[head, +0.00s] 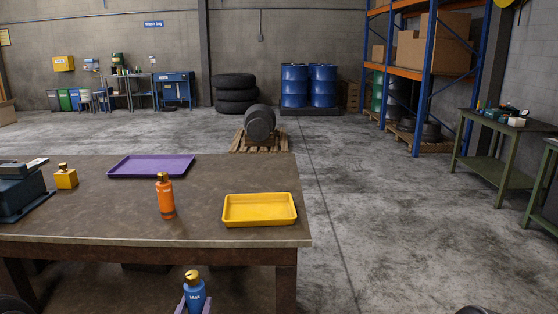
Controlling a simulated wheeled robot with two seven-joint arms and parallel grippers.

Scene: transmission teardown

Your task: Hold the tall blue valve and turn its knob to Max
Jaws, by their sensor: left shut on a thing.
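The tall blue valve (194,296) is at the bottom of the head view, upright, in front of the table's near edge. It has a gold knob (192,275) on top with a dark mark. White lettering on its front seems to read "Max", but it is small. My left gripper (194,305) is shut on the blue valve, with a purple finger on each side of its body. The knob stands clear above the fingers. The exact way the knob points cannot be told. My right gripper is not in view.
On the brown table (110,215) stand an orange valve (165,198), a small yellow valve (66,178), a purple tray (150,166) and an empty yellow tray (259,210). A dark blue-grey machine part (18,192) sits at the left. Floor is open right of the table.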

